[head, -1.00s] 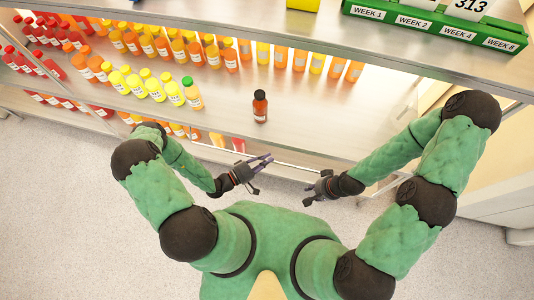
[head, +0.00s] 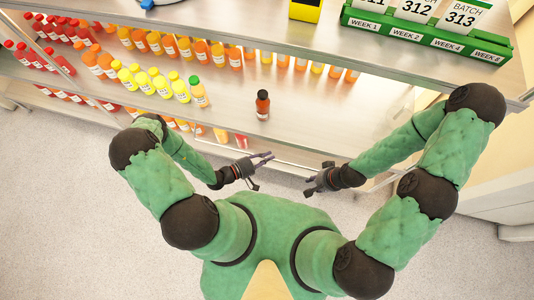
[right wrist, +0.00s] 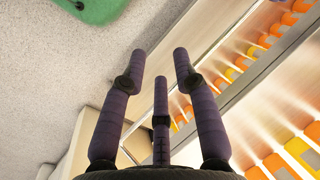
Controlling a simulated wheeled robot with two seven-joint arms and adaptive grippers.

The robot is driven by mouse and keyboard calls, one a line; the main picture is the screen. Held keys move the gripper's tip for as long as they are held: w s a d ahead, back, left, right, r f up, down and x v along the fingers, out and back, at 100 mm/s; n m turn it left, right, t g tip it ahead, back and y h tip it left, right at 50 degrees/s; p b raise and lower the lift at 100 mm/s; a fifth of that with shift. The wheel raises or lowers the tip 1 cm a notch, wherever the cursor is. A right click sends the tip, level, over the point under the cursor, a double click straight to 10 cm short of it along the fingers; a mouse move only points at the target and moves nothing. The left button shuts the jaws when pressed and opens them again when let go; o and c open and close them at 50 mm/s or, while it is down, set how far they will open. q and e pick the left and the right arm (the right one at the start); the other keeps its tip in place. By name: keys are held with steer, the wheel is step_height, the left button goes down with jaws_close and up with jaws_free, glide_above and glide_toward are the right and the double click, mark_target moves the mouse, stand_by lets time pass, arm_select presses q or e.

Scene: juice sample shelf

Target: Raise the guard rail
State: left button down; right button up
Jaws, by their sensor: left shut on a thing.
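The guard rail (head: 298,163) is a thin pale metal bar along the front edge of the middle shelf in the head view. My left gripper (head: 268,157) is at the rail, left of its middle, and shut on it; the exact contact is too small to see. My right gripper (head: 309,183) is just in front of the rail, further right, with its fingers apart. In the right wrist view its dark purple fingers (right wrist: 163,72) are spread with nothing between them, and the metal shelf edge runs diagonally behind.
A single dark orange bottle with a black cap (head: 263,105) stands on the middle shelf (head: 330,115) behind the rail. Rows of red, orange and yellow bottles (head: 160,85) fill its left side. The upper shelf holds a green label rack (head: 425,37). The floor in front is clear.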

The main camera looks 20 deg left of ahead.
steer(key=c, duration=0.5)
steer(key=shift+w, duration=0.15)
jaws_close()
steer(key=w+a+n+t+h, duration=0.15)
steer(key=w+a+h, duration=0.3)
steer(key=w, duration=0.45)
steer(key=a+r+g, duration=0.1)
steer(key=a+r, duration=0.3)
steer(key=a, duration=0.8)
step_height(320, 180, down, 10)
steer(key=shift+w+n, duration=0.35)
steer(key=shift+n, duration=0.1)
